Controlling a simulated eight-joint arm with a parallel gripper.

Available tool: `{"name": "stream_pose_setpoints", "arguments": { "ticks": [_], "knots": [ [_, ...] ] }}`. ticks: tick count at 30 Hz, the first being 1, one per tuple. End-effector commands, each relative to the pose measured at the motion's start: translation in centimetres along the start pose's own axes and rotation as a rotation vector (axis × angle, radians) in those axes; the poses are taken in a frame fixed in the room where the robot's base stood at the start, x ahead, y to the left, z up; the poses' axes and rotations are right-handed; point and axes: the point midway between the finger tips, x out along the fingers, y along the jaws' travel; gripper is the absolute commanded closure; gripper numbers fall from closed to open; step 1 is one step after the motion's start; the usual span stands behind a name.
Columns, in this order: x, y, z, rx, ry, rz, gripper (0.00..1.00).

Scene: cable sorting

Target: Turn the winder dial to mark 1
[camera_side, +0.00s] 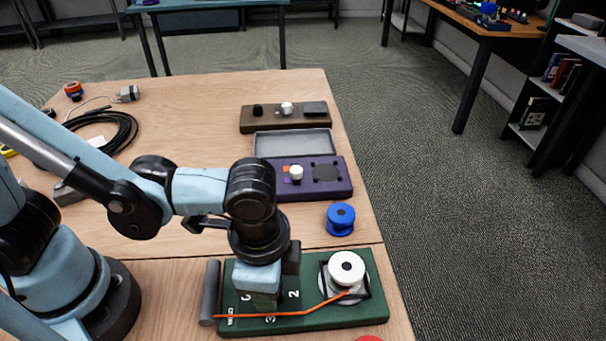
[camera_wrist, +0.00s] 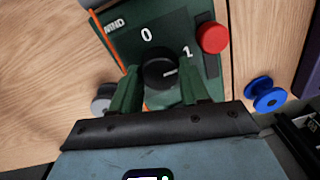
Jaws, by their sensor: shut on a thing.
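The green winder board (camera_side: 350,320) lies at the near edge of the table, printed with WIND and numbers. Its black dial (camera_wrist: 158,73) shows in the wrist view; my gripper hides it in the side view. The 0 (camera_wrist: 146,34) is above the dial and the 1 (camera_wrist: 188,52) is up and right. The dial's white line points right and slightly up, a little below the direction of the 1. My gripper (camera_wrist: 161,88) is shut on the dial, one green finger on each side. It points down over the board (camera_side: 262,298).
A white spool (camera_side: 347,268) with orange cable (camera_side: 270,315) sits on the board's right, a grey cylinder (camera_side: 209,292) at its left. A red round thing (camera_wrist: 212,37) is close to the dial's right. A blue spool (camera_side: 340,218) and purple unit (camera_side: 313,190) stand behind.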

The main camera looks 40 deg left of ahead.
Motion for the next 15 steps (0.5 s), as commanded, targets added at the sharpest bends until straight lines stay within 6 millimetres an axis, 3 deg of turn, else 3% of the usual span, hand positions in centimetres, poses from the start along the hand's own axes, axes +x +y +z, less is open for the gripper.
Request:
{"name": "stream_pose_setpoints", "arguments": {
  "ticks": [2, 3, 7, 15],
  "knots": [
    [0.01, -0.03, -0.02, -0.001, 0.001, -0.001, 0.85],
    [0.01, -0.03, -0.02, -0.001, 0.001, -0.001, 0.49],
    [0.01, -0.02, -0.01, -0.001, 0.001, -0.001, 0.3],
    [-0.02, -0.01, -0.01, -0.001, 0.0, 0.0, 0.3]
  ]
}}
